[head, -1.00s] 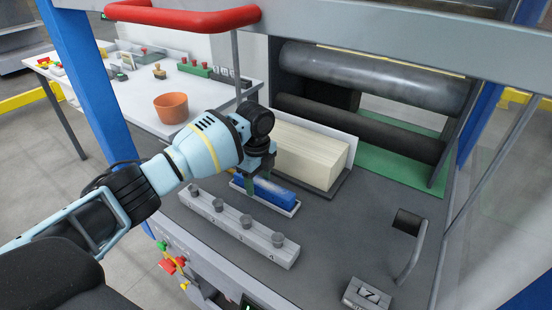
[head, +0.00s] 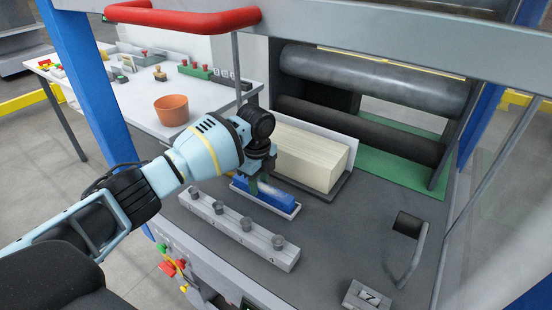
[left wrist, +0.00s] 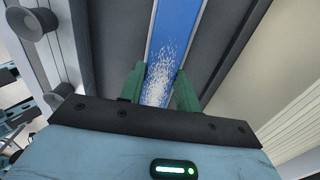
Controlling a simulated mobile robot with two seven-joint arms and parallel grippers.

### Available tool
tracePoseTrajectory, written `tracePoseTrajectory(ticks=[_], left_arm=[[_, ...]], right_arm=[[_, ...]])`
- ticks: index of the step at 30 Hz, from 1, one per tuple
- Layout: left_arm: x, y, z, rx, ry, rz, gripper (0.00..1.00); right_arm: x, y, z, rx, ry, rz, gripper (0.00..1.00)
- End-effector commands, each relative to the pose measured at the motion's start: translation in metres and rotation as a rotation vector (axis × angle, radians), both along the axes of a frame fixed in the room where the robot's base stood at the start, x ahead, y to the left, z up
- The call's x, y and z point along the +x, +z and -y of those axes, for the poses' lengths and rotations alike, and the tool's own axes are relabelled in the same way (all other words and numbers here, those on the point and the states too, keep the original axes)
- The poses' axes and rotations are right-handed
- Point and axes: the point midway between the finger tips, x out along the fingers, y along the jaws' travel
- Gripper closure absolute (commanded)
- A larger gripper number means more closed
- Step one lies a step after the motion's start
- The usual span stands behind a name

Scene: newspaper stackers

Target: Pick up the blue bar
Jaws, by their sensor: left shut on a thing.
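The blue bar (head: 274,194) lies in a shallow light-grey tray (head: 296,212) on the machine's dark deck. White speckles mark its top. My left gripper (head: 252,188) points down at the bar's left end, its green fingers shut on the bar. In the left wrist view the fingers (left wrist: 161,90) stand on either side of the blue bar (left wrist: 180,38). The finger tips are partly hidden in the head view. My right gripper is not in view.
A grey rail with several knobs (head: 238,226) lies in front of the tray. A paper stack (head: 310,158) stands behind it, with dark rollers (head: 375,80) beyond. An orange pot (head: 171,110) stands on the white table.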

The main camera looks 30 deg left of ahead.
Motion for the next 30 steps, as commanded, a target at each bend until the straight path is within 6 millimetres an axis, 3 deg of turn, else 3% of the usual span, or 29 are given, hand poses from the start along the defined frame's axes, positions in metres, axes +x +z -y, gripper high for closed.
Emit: tracePoseTrajectory(ticks=[15, 21, 30], left_arm=[[-0.001, 0.084, 0.0, 0.0, 0.0, -0.003, 1.0], [-0.001, 0.098, 0.0, 0.0, -0.001, -0.004, 1.0], [-0.001, 0.098, 0.0, 0.0, 0.0, -0.004, 1.0]], right_arm=[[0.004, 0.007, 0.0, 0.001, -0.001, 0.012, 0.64], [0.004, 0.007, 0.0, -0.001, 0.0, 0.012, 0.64], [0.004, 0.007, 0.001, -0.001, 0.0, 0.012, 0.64]])
